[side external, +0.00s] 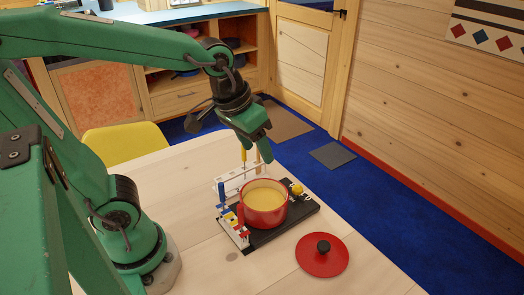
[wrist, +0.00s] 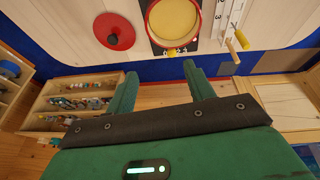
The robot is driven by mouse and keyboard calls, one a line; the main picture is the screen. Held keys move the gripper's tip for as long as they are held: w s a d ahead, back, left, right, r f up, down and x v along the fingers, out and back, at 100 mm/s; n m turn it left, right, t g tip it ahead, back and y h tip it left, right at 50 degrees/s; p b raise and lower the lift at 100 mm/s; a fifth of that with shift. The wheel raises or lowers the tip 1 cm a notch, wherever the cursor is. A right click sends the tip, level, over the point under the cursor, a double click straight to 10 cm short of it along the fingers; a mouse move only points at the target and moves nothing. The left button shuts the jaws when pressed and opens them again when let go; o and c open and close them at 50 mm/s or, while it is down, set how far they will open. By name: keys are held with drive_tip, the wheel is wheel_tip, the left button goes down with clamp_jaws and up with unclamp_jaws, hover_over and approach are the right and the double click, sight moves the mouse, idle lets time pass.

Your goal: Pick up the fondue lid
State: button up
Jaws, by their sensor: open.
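The fondue lid (side external: 309,257) is a flat red disc with a black knob, lying on the table at the front right in the side view. It also shows in the wrist view (wrist: 105,37), up and to the left of my fingers. A red pot (side external: 264,212) with yellow contents stands on a black base just behind and left of the lid. My gripper (side external: 259,157) is open and empty, above and behind the pot, well apart from the lid. In the wrist view my gripper (wrist: 160,70) shows two green fingers spread, with nothing between them.
The black base (side external: 300,218) carries a white rack with coloured fork handles (side external: 220,194) beside the pot. The wooden table (side external: 170,200) is bare around the lid. A yellow chair (side external: 122,143) stands at the table's far left edge.

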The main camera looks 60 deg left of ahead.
drive_tip(key=w+d+f+n+g, duration=0.1)
drive_tip(key=w+d+f+g, duration=0.1)
drive_tip(key=w+d+f, duration=0.5)
drive_tip(key=n+g, duration=0.2)
hover_over(324, 244)
drive_tip(key=shift+y, duration=0.3)
wheel_tip(324, 244, down, 6)
drive_tip(key=shift+f, duration=0.1)
drive_tip(key=shift+s+f+m, duration=0.1)
drive_tip(key=shift+f+m, duration=0.2)
drive_tip(key=shift+f, duration=0.95)
drive_tip(key=shift+f, duration=0.1)
drive_tip(key=shift+f, duration=2.5)
drive_tip(key=c, duration=1.1)
